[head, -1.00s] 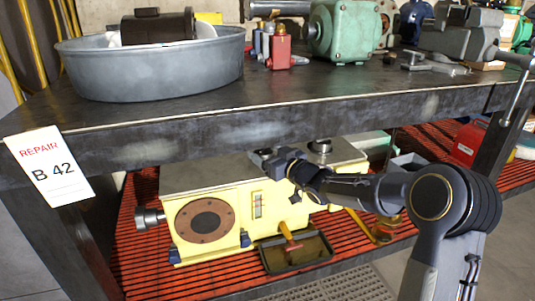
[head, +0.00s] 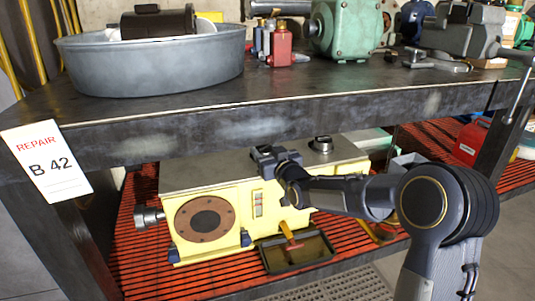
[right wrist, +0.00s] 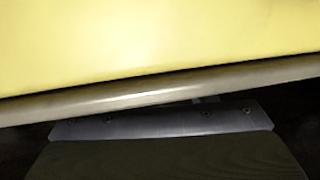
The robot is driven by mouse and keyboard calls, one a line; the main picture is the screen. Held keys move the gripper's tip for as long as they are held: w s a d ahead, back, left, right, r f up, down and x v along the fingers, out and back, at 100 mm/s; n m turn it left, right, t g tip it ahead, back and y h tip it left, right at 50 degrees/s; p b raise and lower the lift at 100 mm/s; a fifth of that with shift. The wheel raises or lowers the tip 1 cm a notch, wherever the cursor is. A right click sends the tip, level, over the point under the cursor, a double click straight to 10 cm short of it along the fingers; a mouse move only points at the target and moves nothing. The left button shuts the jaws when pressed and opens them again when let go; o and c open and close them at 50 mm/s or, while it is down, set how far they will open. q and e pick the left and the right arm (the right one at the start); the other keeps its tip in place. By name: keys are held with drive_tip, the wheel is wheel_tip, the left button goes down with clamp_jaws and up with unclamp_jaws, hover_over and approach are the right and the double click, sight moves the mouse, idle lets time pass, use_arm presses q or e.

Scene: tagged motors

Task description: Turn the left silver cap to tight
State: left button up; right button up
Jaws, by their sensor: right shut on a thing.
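The yellow gearbox (head: 215,215) with a grey top stands on the lower shelf. The right silver cap (head: 321,144), with a dark top, sits clear on that top face. My right gripper (head: 266,154) is at the front part of the top face, left of that cap. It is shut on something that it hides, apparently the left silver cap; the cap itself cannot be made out. The right wrist view shows the gearbox's yellow wall (right wrist: 160,50), a grey edge and dark gripper parts below. My left gripper is not in view.
The workbench top (head: 330,90) overhangs the gearbox. It carries a grey basin (head: 150,70) and a green motor (head: 340,30). A dark tray (head: 297,252) lies on the red slatted shelf (head: 130,262) before the gearbox. A red box (head: 468,142) stands right.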

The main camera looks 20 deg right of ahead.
drive_tip(key=shift+a+r+m+h+p, duration=0.1)
drive_tip(key=shift+a+m+h+p, duration=0.1)
drive_tip(key=shift+m+h, duration=0.25)
drive_tip(key=shift+a+m+h+p, duration=0.15)
drive_tip(key=shift+m+h+p, duration=0.1)
drive_tip(key=shift+h, duration=0.4)
drive_tip(key=m+h+p, duration=0.3)
drive_tip(key=h+p, duration=0.1)
drive_tip(key=shift+a+r+h, duration=0.1)
drive_tip(key=shift+h, duration=0.3)
drive_tip(key=shift+f+m+g+h+p, duration=0.2)
drive_tip(key=shift+m+g+h+p, duration=0.3)
drive_tip(key=shift+m+h+p, duration=0.6)
drive_tip(key=shift+h, duration=0.4)
drive_tip(key=o, duration=1)
drive_tip(key=shift+c, duration=0.2)
